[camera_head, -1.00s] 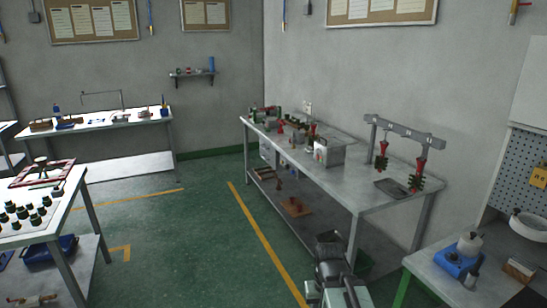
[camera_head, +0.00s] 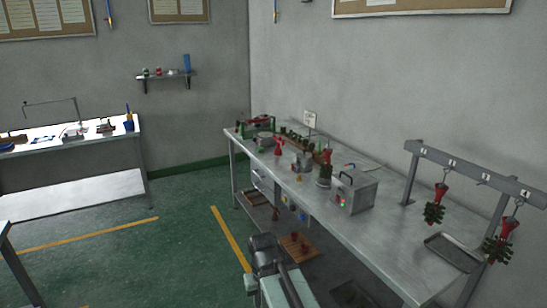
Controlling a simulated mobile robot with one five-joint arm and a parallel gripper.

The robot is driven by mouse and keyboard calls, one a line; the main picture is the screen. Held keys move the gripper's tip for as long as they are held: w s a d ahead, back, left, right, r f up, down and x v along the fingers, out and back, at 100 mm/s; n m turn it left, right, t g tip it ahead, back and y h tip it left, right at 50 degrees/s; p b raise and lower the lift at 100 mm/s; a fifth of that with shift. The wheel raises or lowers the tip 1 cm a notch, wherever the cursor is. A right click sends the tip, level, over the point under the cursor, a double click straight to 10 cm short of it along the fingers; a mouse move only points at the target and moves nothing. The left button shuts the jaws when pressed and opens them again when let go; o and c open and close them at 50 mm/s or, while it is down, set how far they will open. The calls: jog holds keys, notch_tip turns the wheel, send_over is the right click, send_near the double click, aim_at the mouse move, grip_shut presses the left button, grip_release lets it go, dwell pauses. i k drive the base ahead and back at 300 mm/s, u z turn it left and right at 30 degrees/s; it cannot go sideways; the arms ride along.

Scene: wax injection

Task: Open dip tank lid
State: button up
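What looks like the dip tank is a grey metal box (camera_head: 355,191) on the long workbench, right of centre. Its top is covered by a lid (camera_head: 352,178) with a dark handle (camera_head: 346,168), and the lid looks closed. Red and green marks show on its front. My arm rises from the bottom edge, left of and below the bench. The fingers of my gripper cannot be made out, and nothing is seen held. The arm is well short of the tank.
The workbench (camera_head: 390,246) also holds several small red and green items at its far end. A rack (camera_head: 470,172) with hanging red and green wax trees stands at right over a shallow tray (camera_head: 452,251). Green floor (camera_head: 190,245) is clear at left. Another bench (camera_head: 75,140) stands far left.

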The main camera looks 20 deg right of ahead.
aim_at(356, 179)
jog(key=i, duration=1.05)
jog(key=z, duration=0.15)
